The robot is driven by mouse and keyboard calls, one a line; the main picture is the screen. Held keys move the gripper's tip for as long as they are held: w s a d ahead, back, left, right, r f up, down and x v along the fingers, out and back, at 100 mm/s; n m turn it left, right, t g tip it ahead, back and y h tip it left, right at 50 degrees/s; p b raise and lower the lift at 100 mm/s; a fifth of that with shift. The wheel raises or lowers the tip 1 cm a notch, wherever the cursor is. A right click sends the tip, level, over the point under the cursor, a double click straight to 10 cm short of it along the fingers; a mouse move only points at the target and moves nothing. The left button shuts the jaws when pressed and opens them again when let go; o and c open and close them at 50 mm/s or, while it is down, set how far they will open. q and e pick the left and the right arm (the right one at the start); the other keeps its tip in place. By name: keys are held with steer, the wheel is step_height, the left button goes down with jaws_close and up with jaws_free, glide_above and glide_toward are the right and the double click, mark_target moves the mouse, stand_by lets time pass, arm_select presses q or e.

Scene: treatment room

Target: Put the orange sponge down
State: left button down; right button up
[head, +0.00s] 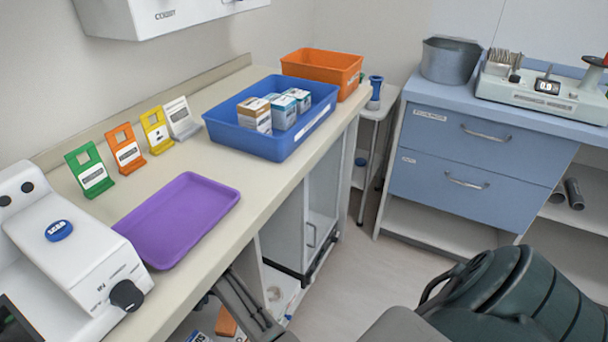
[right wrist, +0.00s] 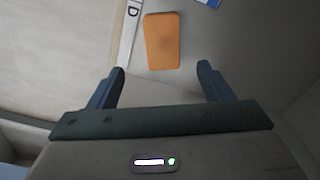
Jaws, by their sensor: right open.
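The orange sponge (right wrist: 162,40) lies flat on a light surface in the right wrist view, just beyond my right fingertips. My right gripper (right wrist: 162,82) is open and empty, with one finger on each side of the sponge's line; a gap shows between the fingertips and the sponge. In the head view an orange piece (head: 227,321), which looks like the same sponge, shows low under the counter's front edge, partly cut off by dark arm parts. My left gripper is in neither view.
A white strip with a letter (right wrist: 130,32) runs left of the sponge. On the counter are a purple tray (head: 185,215) with nothing in it, a blue bin (head: 262,141) holding boxes, an orange bin (head: 322,72) and several coloured stands. A white device (head: 75,255) stands at the near left.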

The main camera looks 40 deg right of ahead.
steer(key=s+d+f+n+t, duration=0.15)
steer(key=s+d, duration=0.25)
steer(key=s, duration=0.4)
steer(key=s+d+n, duration=0.3)
steer(key=s+d, duration=0.1)
steer(key=s, duration=0.3)
steer(key=s+d+r+n+t, duration=0.1)
steer(key=s+r+n, duration=0.2)
steer(key=s, duration=0.4)
steer(key=s+d+r+n+t, duration=0.1)
steer(key=s+r+n, duration=0.2)
steer(key=s, duration=0.4)
steer(key=shift+d+r+h, duration=0.4)
steer(key=shift+r, duration=0.1)
